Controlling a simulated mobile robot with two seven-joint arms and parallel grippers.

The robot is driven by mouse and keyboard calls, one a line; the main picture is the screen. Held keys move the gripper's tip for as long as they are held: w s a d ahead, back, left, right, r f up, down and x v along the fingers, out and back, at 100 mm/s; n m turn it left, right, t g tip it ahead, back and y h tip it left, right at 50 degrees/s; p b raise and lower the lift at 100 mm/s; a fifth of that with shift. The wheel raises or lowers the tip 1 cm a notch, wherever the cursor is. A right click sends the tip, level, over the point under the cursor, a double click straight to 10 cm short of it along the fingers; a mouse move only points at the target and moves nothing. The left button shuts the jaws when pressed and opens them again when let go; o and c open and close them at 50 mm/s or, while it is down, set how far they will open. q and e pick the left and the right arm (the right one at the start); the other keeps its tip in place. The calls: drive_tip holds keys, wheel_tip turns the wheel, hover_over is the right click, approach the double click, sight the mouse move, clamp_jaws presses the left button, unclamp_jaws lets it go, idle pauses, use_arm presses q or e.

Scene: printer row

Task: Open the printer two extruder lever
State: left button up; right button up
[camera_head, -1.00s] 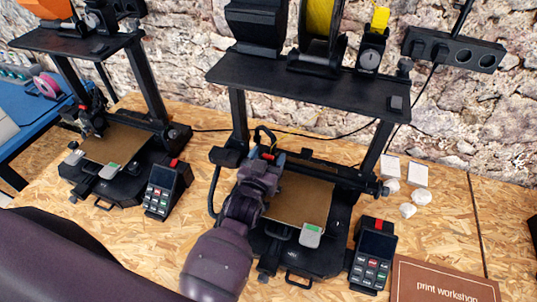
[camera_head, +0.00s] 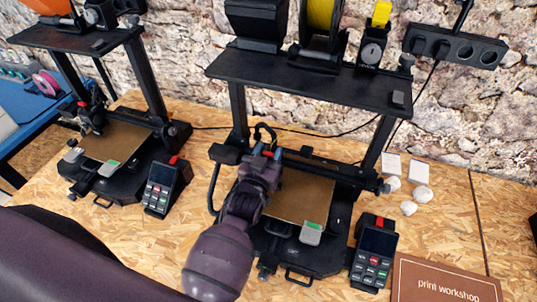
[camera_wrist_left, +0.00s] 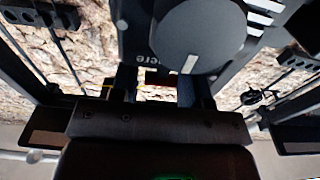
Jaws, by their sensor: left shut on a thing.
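The nearer printer (camera_head: 310,88), with a black frame and a yellow spool on its shelf, stands in the middle of the head view. My left gripper (camera_head: 266,156) is at its extruder head, left of the gantry middle and above the brown bed (camera_head: 308,195). A small red part (camera_head: 268,154) shows at the fingertips. The gripper is shut on the extruder lever, which is mostly hidden by the hand. In the left wrist view, the two dark fingers (camera_wrist_left: 158,88) reach up to a black extruder body with a large round part (camera_wrist_left: 198,35). My right gripper is not in view.
A second printer (camera_head: 125,165) stands at the left. A control box with keypad (camera_head: 372,255) sits right of the near printer, another (camera_head: 163,188) between the printers. A brown "print workshop" board (camera_head: 445,282) and white scraps (camera_head: 408,207) lie to the right. A stone wall is behind.

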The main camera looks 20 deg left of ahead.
use_arm(q)
drive_tip(key=shift+s+f+t+b, duration=0.25)
drive_tip(key=shift+t+b, duration=0.75)
drive_tip(key=shift+b, duration=0.4)
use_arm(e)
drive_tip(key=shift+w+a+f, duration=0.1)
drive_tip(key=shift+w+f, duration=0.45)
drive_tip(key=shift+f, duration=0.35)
use_arm(q)
drive_tip(key=shift+r, duration=0.15)
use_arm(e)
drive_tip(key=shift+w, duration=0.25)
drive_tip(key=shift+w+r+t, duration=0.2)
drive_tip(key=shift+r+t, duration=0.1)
use_arm(q)
drive_tip(key=o, duration=0.8)
drive_tip(key=shift+o, duration=0.4)
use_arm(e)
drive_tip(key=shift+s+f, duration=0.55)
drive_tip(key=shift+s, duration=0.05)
use_arm(q)
drive_tip(key=shift+r, duration=0.1)
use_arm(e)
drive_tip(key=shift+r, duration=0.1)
